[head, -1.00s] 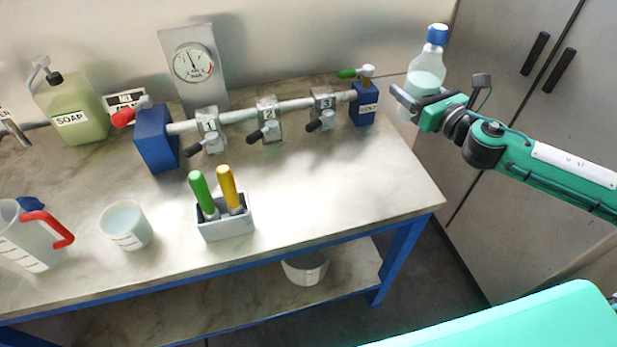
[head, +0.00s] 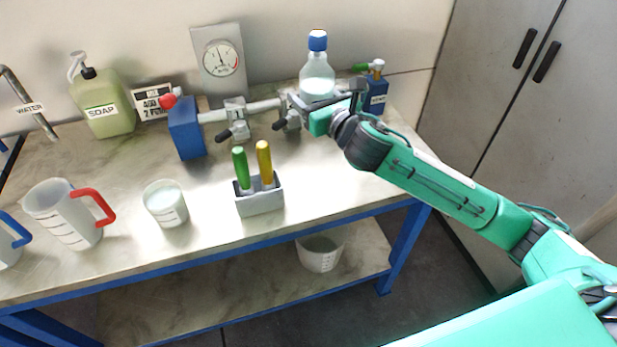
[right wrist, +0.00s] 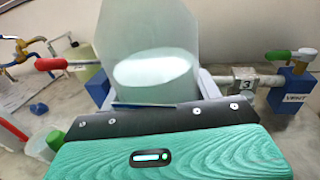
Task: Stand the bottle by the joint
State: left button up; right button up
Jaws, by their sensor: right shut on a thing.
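The bottle (head: 317,72) is clear with a blue cap and pale liquid, and it stands upright in my right gripper (head: 306,102). The gripper is shut on it, above the right part of the pipe line. In the right wrist view the bottle (right wrist: 150,70) fills the middle, its cap out of frame. Clamped joints sit on the pipe: joint 1 (head: 236,112) and joint 2 (head: 291,112), partly covered by the gripper. The third joint (right wrist: 243,80), marked 3, shows right of the bottle in the right wrist view; my gripper hides it in the head view. My left gripper is not in view.
A blue end block (head: 186,130) with a red handle and a VENT block (head: 377,97) end the pipe. A gauge (head: 220,60) stands behind. A holder (head: 260,203) with green and yellow handles, a beaker (head: 166,205) and a jug (head: 66,215) stand in front. Bench is clear at front right.

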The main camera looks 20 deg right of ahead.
notch_tip(320, 180, down, 19)
jog(key=shift+f+b, duration=0.1)
jog(key=shift+b, duration=0.65)
jog(key=shift+f, duration=0.15)
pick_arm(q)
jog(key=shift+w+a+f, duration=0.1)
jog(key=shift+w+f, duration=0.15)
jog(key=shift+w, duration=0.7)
pick_arm(e)
jog(key=shift+f, duration=0.15)
jog(key=o, duration=1)
jog(key=shift+o, duration=1.3)
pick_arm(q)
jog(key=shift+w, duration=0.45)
